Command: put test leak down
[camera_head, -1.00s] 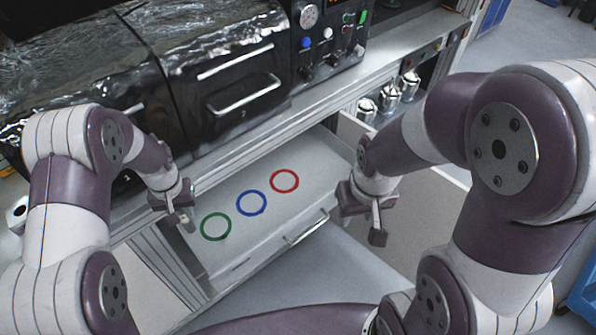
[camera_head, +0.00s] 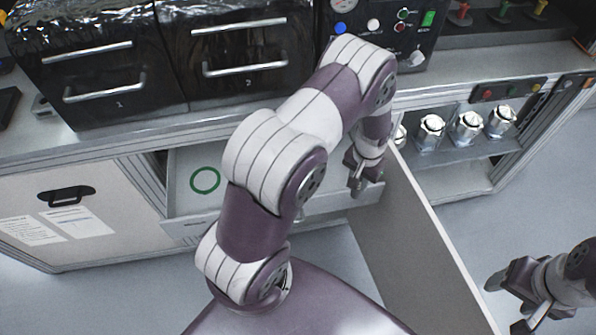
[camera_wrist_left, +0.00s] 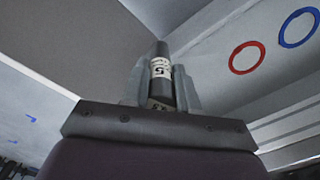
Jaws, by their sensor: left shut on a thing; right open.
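The test leak (camera_wrist_left: 160,75) is a dark cylinder with a white label marked 5, seen in the left wrist view between the fingers. My left gripper (camera_wrist_left: 161,88) is shut on it. In the head view my left gripper (camera_head: 359,186) is over the right end of the open drawer (camera_head: 187,228). The drawer's green ring (camera_head: 205,180) is visible at its left. The red ring (camera_wrist_left: 246,57) and blue ring (camera_wrist_left: 299,27) show in the left wrist view, to the right of the test leak. My right gripper (camera_head: 507,300) is open and empty at the lower right.
An upright panel (camera_head: 425,245) stands just right of the drawer. Several silver canisters (camera_head: 467,128) sit on a low shelf beyond it. Black ovens with handles (camera_head: 245,68) stand on the bench above. My left arm covers the drawer's middle in the head view.

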